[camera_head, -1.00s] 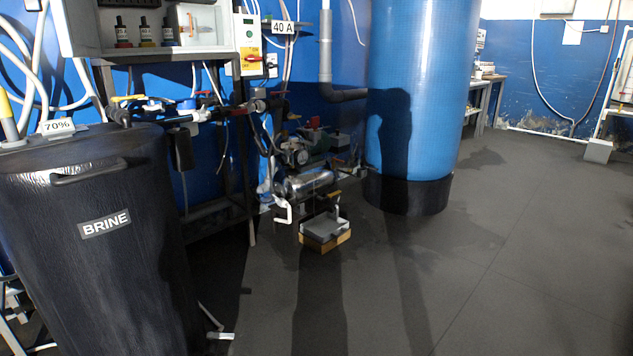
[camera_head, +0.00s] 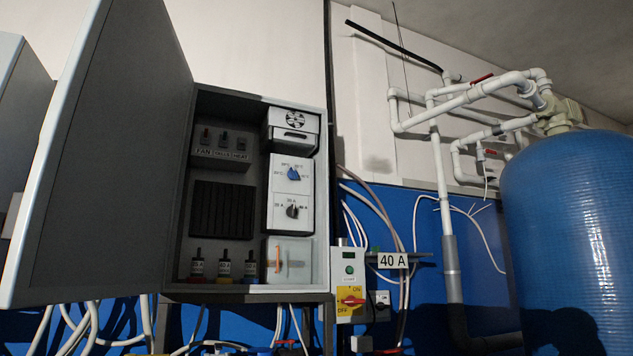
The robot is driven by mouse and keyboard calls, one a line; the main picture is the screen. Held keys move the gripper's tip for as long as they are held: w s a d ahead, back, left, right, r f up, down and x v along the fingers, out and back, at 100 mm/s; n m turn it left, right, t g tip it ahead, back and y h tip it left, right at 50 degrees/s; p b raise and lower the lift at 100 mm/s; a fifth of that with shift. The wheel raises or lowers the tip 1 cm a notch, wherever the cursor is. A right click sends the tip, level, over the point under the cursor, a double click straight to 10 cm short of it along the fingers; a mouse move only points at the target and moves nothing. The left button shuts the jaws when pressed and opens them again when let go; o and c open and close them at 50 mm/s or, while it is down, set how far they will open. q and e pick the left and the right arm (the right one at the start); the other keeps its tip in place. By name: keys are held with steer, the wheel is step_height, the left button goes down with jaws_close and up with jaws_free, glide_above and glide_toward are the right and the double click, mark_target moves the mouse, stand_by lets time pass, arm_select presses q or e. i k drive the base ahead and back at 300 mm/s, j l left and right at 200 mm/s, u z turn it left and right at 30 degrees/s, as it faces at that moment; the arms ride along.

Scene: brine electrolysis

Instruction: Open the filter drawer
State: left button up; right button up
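An open wall cabinet (camera_head: 323,180) with a grey body fills the middle left of the view. At its upper right inside is a light unit with a fan symbol and a slot-like handle, which looks like the filter drawer (camera_head: 302,147). It appears shut, its front standing near the cabinet opening. The cabinet door (camera_head: 110,150) is swung wide open to the left. Neither of my grippers is in view.
Below the drawer are a blue knob (camera_head: 293,174) and a black knob (camera_head: 292,211). Labelled switches (camera_head: 223,140), small bottles (camera_head: 223,264) and a clear box (camera_head: 301,252) are inside. A red-yellow switch (camera_head: 350,300), pipes (camera_head: 470,95) and a blue tank (camera_head: 575,220) stand right.

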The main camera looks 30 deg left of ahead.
mark_target(286, 142)
steer(key=i+u, duration=0.35)
steer(key=i+l+u, duration=0.2)
steer(key=u, duration=0.2)
steer(key=i+l+u, duration=0.35)
